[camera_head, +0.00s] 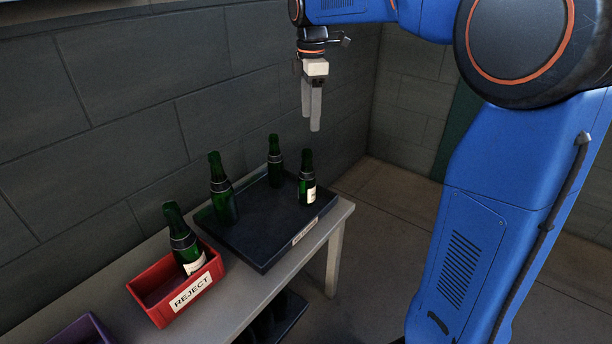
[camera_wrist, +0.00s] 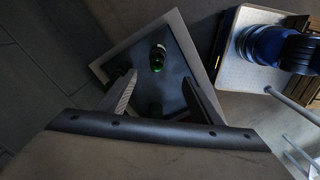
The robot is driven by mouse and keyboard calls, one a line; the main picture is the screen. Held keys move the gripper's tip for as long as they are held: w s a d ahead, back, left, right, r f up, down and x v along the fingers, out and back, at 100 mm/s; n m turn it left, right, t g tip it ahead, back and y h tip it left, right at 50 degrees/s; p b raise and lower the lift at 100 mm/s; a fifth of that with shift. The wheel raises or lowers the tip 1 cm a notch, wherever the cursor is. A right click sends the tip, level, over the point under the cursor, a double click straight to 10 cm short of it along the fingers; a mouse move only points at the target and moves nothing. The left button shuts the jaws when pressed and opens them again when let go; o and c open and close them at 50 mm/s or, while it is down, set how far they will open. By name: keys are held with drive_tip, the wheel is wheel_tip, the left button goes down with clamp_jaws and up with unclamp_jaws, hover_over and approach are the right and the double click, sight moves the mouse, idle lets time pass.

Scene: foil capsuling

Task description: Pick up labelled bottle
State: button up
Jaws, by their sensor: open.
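A dark green bottle with a white label (camera_head: 308,194) stands upright at the right side of a black tray (camera_head: 262,247) in the head view. Two other green bottles, with no label showing, stand on the tray at the left (camera_head: 223,200) and at the back (camera_head: 275,172). My gripper (camera_head: 311,122) points down, open and empty, well above the tray's right part. In the wrist view a green bottle with a pale patch (camera_wrist: 157,60) shows just past the open fingertips (camera_wrist: 159,78).
A red bin marked REJECT (camera_head: 190,294) holds a leaning labelled bottle (camera_head: 193,262) on the table (camera_head: 238,290), left of the tray. A purple container (camera_head: 83,332) is cut off at the lower left. A grey block wall (camera_head: 130,120) stands behind the table.

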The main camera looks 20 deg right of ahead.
sight(309, 151)
drive_tip(key=f, duration=1.2)
drive_tip(key=shift+w, duration=0.3)
drive_tip(key=shift+w+a+f, duration=0.1)
drive_tip(key=shift+a+f, duration=0.1)
drive_tip(key=shift+f, duration=1.15)
drive_tip(key=shift+a+f, duration=0.15)
drive_tip(key=shift+f, duration=1.2)
clamp_jaws()
drive_tip(key=shift+r, duration=0.1)
